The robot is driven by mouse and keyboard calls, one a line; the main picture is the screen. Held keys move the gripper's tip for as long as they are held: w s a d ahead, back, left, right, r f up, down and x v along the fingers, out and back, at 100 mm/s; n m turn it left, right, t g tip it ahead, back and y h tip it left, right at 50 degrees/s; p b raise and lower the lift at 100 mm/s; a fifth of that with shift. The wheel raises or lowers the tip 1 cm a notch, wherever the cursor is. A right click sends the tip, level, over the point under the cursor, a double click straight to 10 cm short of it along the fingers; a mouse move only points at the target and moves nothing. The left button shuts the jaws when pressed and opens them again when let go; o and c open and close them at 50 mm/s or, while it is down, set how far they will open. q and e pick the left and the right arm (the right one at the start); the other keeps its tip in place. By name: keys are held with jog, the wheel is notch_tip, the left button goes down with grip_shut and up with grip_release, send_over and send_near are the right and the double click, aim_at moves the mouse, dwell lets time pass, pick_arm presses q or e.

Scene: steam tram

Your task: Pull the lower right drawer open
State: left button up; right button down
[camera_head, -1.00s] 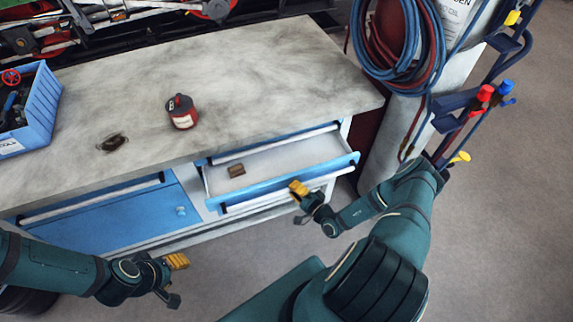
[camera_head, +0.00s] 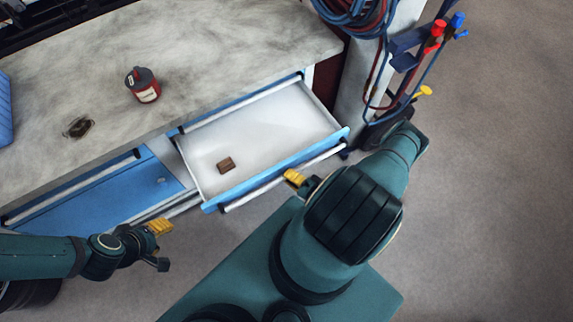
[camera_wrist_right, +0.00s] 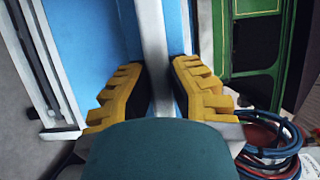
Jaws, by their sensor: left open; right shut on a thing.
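The lower right drawer (camera_head: 262,140) stands well out from the workbench, with a small brown block (camera_head: 226,165) inside. Its blue front carries a long pale bar handle (camera_head: 262,192). My right gripper (camera_head: 294,178) is at this handle. In the right wrist view its yellow fingers (camera_wrist_right: 160,95) are shut on the pale handle bar (camera_wrist_right: 152,45), one on each side, with the blue drawer front (camera_wrist_right: 90,40) behind. My left gripper (camera_head: 160,240) is open and empty, in front of the left blue cabinet door (camera_head: 105,195).
A red and black can (camera_head: 143,85) and a dark stain lie on the worktop (camera_head: 215,50). A blue bin (camera_head: 5,110) is at the left edge. A gas-bottle stand with hoses (camera_head: 400,60) is close right of the bench. The floor at right is clear.

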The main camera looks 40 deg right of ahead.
jog(key=shift+a, duration=0.15)
jog(key=c, duration=0.9)
grip_release()
jog(key=shift+o, duration=0.2)
jog(key=s+d, duration=0.2)
jog(key=s, duration=1)
jog(key=shift+w, duration=0.15)
